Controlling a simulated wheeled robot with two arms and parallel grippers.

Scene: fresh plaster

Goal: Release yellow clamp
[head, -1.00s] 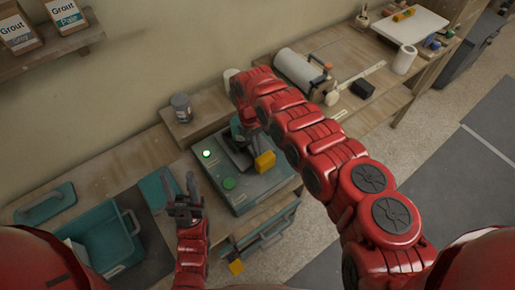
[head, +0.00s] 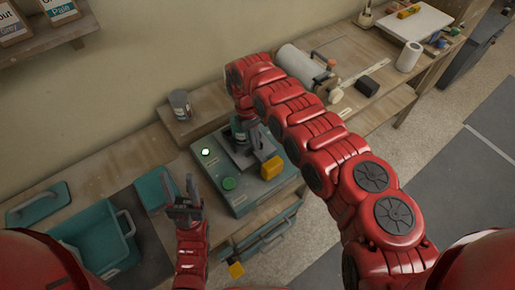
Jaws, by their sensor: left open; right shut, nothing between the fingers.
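The yellow clamp grip (head: 271,168) sits at the end of a dark lever on the right side of the grey-green machine (head: 240,202). My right arm arches over from the right, and its gripper (head: 243,138) points down at the machine, just behind and left of the yellow grip. It is shut and empty; its fingertips are partly hidden, so I cannot tell whether they touch the lever. My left gripper (head: 181,192) is open and empty, left of the machine's front.
A lit white button (head: 206,153) and a green button (head: 229,183) are on the machine. A teal bin (head: 104,242) stands at lower left. A grey jar (head: 180,105) stands on the raised ledge behind. A second yellow piece (head: 236,269) is below the bench edge.

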